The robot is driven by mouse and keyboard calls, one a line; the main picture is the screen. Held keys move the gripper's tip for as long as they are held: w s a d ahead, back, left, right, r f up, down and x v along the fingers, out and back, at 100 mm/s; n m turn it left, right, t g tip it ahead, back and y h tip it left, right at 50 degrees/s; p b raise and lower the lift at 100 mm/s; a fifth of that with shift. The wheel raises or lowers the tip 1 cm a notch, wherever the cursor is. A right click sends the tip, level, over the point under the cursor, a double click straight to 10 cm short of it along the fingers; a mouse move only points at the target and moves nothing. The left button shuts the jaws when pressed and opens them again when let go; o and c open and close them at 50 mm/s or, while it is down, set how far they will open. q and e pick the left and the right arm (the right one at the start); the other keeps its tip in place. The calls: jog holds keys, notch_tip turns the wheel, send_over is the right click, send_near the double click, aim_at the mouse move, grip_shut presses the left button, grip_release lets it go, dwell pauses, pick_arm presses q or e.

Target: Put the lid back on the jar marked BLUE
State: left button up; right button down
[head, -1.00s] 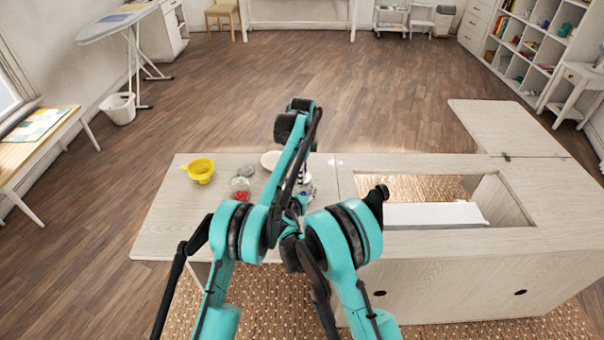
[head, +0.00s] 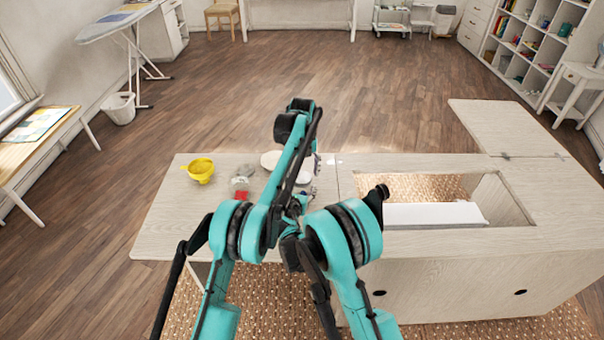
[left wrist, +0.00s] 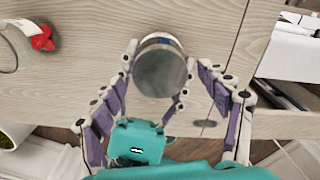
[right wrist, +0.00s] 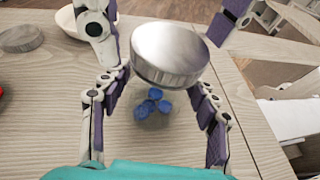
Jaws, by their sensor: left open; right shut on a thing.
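A round silver lid (right wrist: 168,52) sits over a clear jar holding several blue pieces (right wrist: 153,105). The left wrist view shows the lid's flat top (left wrist: 160,72). I cannot tell whether it is fully seated, and no marking on the jar is readable. In the head view my arms hide the jar and most of both grippers.
A red item (head: 241,195) and a yellow bowl-like piece (head: 200,170) lie on the tabletop's left side. A grey disc (right wrist: 20,38) and a pale dish (right wrist: 75,22) stand left of the jar. The cabinet opening with a white panel (head: 435,214) is to the right.

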pick_arm(q)
jog(key=shift+r, duration=2.25)
jog(key=shift+c, duration=0.3)
jog(key=n, duration=0.6)
jog(key=shift+w+r, duration=0.1)
jog(key=shift+r, duration=0.25)
jog(key=n, duration=0.7)
jog(key=shift+r, duration=0.35)
jog(key=n, duration=0.5)
jog(key=shift+r, duration=0.25)
jog(key=n, duration=0.5)
jog(key=shift+r, duration=0.25)
jog(key=n, duration=0.4)
jog(key=shift+r, duration=0.15)
jog(key=n, duration=0.5)
jog(key=shift+r+n, duration=0.25)
jog(key=shift+n, duration=0.05)
